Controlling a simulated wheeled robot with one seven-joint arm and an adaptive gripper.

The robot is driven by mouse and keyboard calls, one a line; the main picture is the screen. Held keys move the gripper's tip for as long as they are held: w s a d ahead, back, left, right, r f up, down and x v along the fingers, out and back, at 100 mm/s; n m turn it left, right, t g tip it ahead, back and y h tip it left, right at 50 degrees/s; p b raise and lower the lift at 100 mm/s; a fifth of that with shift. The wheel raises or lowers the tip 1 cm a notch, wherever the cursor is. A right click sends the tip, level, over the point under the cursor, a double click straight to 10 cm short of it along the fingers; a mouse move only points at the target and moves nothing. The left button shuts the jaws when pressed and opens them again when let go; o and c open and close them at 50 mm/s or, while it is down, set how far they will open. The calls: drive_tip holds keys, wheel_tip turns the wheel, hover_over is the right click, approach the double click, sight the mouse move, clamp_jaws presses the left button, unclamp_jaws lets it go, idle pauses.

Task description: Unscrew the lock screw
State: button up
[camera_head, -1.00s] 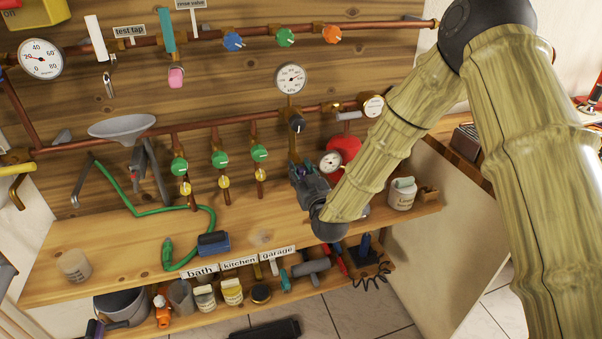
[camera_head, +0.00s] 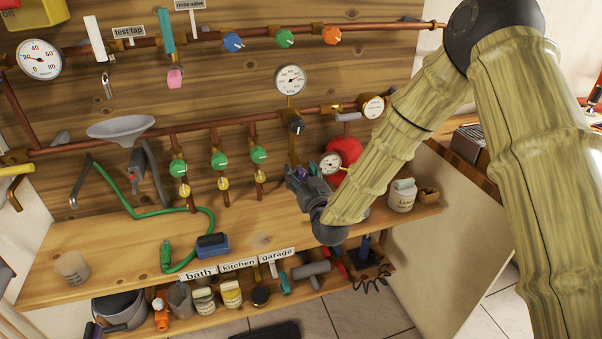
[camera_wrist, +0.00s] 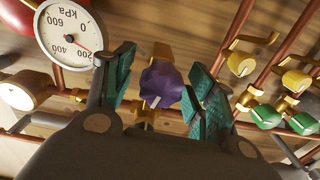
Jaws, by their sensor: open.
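A purple lobed knob (camera_wrist: 162,84), which looks like the lock screw, sits on a brass fitting (camera_wrist: 147,113) in the middle of the wrist view. My gripper (camera_wrist: 160,88) is open, with one green-padded finger on each side of the knob. Small gaps show between the knob and the pads, so the fingers do not appear to grip it. In the head view my gripper (camera_head: 305,183) is low in front of the pipe board, below the upright gauge, and mostly hides the knob; only a bit of purple shows.
A kPa gauge (camera_wrist: 70,33) is close beside the left finger in the wrist view. Green valves (camera_wrist: 265,116) and copper pipes are on the right. In the head view a red tank (camera_head: 345,150) is just behind my wrist. The bench (camera_head: 130,262) has free room to the left.

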drive_tip(key=v, duration=1.1)
drive_tip(key=shift+s, duration=0.25)
drive_tip(key=shift+d, duration=0.15)
drive_tip(key=s+d+f+m+g+h+p, duration=0.15)
drive_tip(key=s+d+f+g, duration=0.35)
drive_tip(key=s+f, duration=0.6)
drive_tip(key=s+d+f+g+h+p, duration=0.15)
drive_tip(key=s+d+f+g, duration=0.35)
drive_tip(key=f, duration=0.9)
drive_tip(key=s+d+f+g+h, duration=0.1)
drive_tip(key=s+d+f+g, duration=0.1)
drive_tip(key=s, duration=0.6)
drive_tip(key=s+d+f+m+g, duration=0.1)
drive_tip(key=s+d+f+g, duration=0.1)
drive_tip(key=s, duration=0.7)
drive_tip(key=s+d+f+m+g+h, duration=0.1)
drive_tip(key=s+d+f+g, duration=0.2)
drive_tip(key=s, duration=0.5)
drive_tip(key=shift+s+d+f+h+p, duration=0.15)
drive_tip(key=shift+d+f+h+p, duration=0.15)
drive_tip(key=shift+d+f, duration=0.7)
drive_tip(key=shift+d+r, duration=0.1)
drive_tip(key=shift+r, duration=0.1)
drive_tip(key=shift+c, duration=0.3)
